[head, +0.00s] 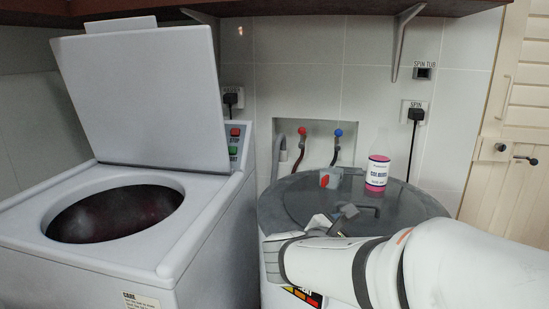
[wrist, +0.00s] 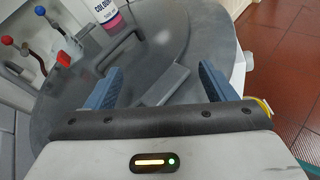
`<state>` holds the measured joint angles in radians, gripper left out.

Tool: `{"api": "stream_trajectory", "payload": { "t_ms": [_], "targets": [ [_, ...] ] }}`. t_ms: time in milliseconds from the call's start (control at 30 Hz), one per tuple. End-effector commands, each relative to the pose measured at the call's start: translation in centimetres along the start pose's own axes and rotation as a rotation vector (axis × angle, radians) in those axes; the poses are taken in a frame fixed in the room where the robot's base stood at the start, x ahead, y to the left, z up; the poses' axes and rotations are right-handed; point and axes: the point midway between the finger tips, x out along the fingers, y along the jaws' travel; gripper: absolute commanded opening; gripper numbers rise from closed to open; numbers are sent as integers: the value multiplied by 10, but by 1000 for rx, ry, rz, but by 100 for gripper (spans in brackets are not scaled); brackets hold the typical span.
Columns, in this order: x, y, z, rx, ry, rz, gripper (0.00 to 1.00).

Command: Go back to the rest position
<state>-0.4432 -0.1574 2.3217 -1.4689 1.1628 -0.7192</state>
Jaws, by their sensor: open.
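My gripper (head: 330,219) is open and empty over the near part of the grey spin tub lid (head: 425,206), with my white arm reaching in from the lower right. In the wrist view, the two blue fingers of my gripper (wrist: 160,72) are spread wide, and a flat grey bar on the lid (wrist: 165,42) shows between them. I cannot tell how high the fingertips are above the lid. The lid lies flat on the round white tub, whose front my arm partly hides.
A pink-and-white bottle (head: 377,172) stands on the lid's far side. The washing machine (head: 200,225) on the left has its lid (head: 140,90) raised and its drum open. Red (head: 302,131) and blue (head: 339,132) taps are behind; a shelf (head: 300,8) hangs above.

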Motion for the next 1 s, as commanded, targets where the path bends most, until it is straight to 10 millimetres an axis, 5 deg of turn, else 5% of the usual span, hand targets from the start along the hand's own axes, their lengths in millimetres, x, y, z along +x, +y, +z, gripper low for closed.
{"api": "stream_trajectory", "payload": {
  "t_ms": [233,433,700,1000],
  "targets": [
    [-12,-63,30,413,194,-299,77],
    [-54,-107,42,959,360,-664,77],
    [-115,-106,55,1620,469,-1091,77],
    [-132,-97,57,1842,492,-1239,77]
  ]
}}
